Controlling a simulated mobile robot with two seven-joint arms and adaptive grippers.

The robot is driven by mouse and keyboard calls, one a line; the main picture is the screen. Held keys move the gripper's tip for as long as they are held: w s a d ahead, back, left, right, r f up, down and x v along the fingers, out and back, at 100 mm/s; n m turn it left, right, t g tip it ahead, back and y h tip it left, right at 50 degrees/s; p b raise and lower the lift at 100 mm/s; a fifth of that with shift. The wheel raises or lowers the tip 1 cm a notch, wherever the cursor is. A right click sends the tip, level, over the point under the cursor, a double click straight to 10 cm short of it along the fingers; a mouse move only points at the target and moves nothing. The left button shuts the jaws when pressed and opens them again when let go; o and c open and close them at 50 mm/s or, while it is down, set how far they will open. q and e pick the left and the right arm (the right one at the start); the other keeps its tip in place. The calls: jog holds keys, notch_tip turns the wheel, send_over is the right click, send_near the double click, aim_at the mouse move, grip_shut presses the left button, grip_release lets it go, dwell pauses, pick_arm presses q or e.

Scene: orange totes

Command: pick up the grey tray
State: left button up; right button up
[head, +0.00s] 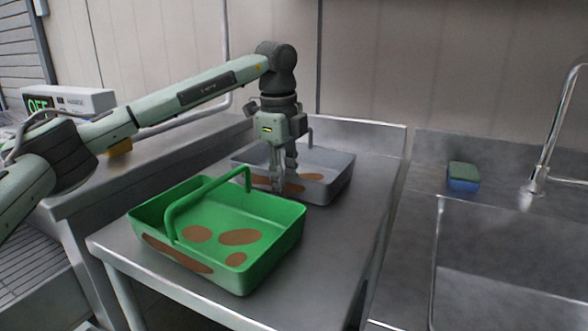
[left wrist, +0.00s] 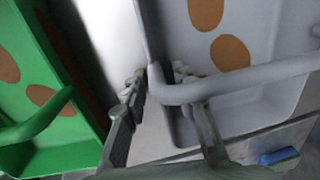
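The grey tray (head: 338,186), with brown oval patches and a raised handle, stands on the metal table behind the green tray. In the left wrist view, its grey floor (left wrist: 265,25) and handle (left wrist: 240,86) fill the upper right. My left gripper (head: 280,186) points down at the tray's near side. In the left wrist view, the two fingertips (left wrist: 158,74) are apart, one outside the tray wall and one inside, near the handle's end. I see no clear grip on the wall. The right gripper is not in view.
A green tray (head: 276,254) with brown patches and a handle stands in front, close to my left gripper. A blue and green sponge (head: 463,177) lies by the sink (head: 510,285) and faucet (head: 541,170) at right. The table right of the trays is bare.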

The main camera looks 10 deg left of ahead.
pick_arm(q)
jog(key=shift+c, duration=0.5)
grip_shut()
jog(key=shift+r, duration=0.15)
